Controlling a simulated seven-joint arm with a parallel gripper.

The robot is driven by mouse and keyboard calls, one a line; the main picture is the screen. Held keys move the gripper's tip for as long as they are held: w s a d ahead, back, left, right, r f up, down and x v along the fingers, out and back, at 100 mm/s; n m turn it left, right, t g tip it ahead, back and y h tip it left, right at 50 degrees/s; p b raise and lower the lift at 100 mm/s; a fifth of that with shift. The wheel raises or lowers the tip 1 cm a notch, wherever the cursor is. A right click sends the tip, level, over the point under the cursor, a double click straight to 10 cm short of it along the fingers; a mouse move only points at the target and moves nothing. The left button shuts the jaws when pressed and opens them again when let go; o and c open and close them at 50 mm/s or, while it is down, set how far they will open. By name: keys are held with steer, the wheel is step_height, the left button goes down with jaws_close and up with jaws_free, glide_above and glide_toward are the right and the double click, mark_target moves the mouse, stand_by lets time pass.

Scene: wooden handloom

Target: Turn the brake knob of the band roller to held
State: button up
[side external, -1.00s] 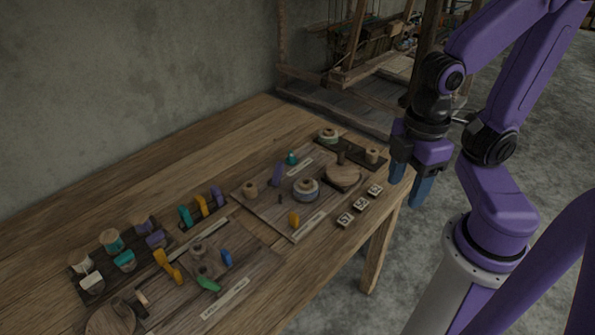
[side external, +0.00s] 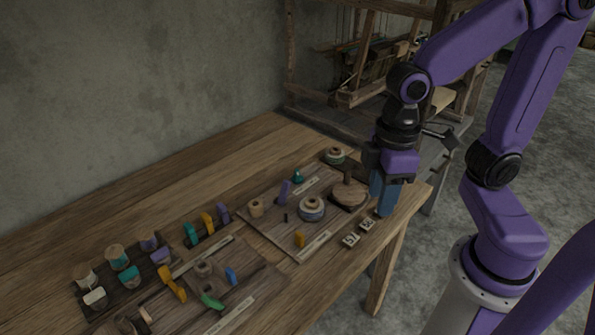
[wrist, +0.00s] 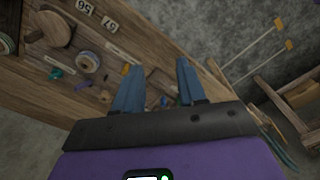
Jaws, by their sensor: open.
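I cannot tell which part is the band roller's brake knob; the board labels are too small to read. The far board (side external: 262,226) carries a round wooden disc with a post (side external: 350,193), a banded ring-shaped roll (side external: 312,208), a purple lever (side external: 284,192), a teal knob (side external: 298,177) and a yellow piece (side external: 299,240). The disc (wrist: 50,30) and roll (wrist: 88,62) also show in the wrist view. My gripper (side external: 385,205) is open and empty, fingers down at the bench's right edge, beside the disc. In the wrist view its fingers (wrist: 158,88) are apart.
A nearer board (side external: 262,290) has a yellow crank (side external: 172,285), a blue piece (side external: 231,275) and a green lever (side external: 211,301). Several spools (side external: 117,257) stand at the left. Number tiles (side external: 351,240) lie near the front edge. The left back of the bench is clear.

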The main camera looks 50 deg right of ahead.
steer(key=w+a+m, duration=0.2)
steer(key=w+m, duration=0.3)
steer(key=w, duration=0.6)
steer(key=m, duration=1.3)
glide_above(297, 171)
step_height(297, 171, down, 8)
step_height(297, 171, down, 16)
steer(key=shift+s+f, duration=0.1)
steer(key=shift+f, duration=0.15)
jaws_close()
